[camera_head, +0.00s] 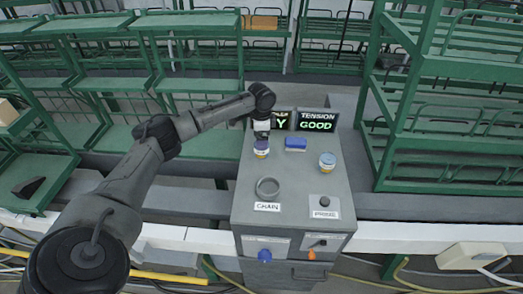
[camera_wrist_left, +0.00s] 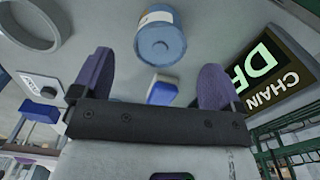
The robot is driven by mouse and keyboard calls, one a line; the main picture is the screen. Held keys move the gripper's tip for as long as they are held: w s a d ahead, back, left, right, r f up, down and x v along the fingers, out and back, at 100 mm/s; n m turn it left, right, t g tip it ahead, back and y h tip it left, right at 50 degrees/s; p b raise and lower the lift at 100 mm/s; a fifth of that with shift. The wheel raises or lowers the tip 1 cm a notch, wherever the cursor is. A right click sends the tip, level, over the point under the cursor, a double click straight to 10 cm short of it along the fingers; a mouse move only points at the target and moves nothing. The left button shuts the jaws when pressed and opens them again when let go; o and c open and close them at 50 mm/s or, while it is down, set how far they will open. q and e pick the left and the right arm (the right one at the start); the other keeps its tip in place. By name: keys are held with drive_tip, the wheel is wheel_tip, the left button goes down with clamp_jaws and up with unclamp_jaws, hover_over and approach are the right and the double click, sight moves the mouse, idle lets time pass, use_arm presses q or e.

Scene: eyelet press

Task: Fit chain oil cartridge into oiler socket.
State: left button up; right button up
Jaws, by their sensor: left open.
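A small blue cartridge (camera_head: 261,148) with a pale label and yellow band stands on the grey cabinet top, just below my left gripper (camera_head: 262,136). In the left wrist view this cartridge (camera_wrist_left: 160,38) lies ahead of the two purple fingers (camera_wrist_left: 155,75), which are open with nothing between them. A similar cartridge (camera_head: 327,162) stands at the right of the top. The oiler socket, a grey ring (camera_head: 268,187) above a CHAIN label, is bare; it also shows in the left wrist view (camera_wrist_left: 34,24). My right gripper is not in view.
A PRIME plate (camera_head: 324,207) with a dark button is at front right. Displays stand behind, TENSION GOOD (camera_head: 317,121) and a partly hidden one reading CHAIN and DR in the wrist view (camera_wrist_left: 262,72). Green racks (camera_head: 450,110) flank the cabinet.

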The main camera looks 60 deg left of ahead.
use_arm(q)
drive_tip(key=shift+f, duration=2.9)
drive_tip(key=c, duration=1)
drive_tip(key=shift+c, duration=0.2)
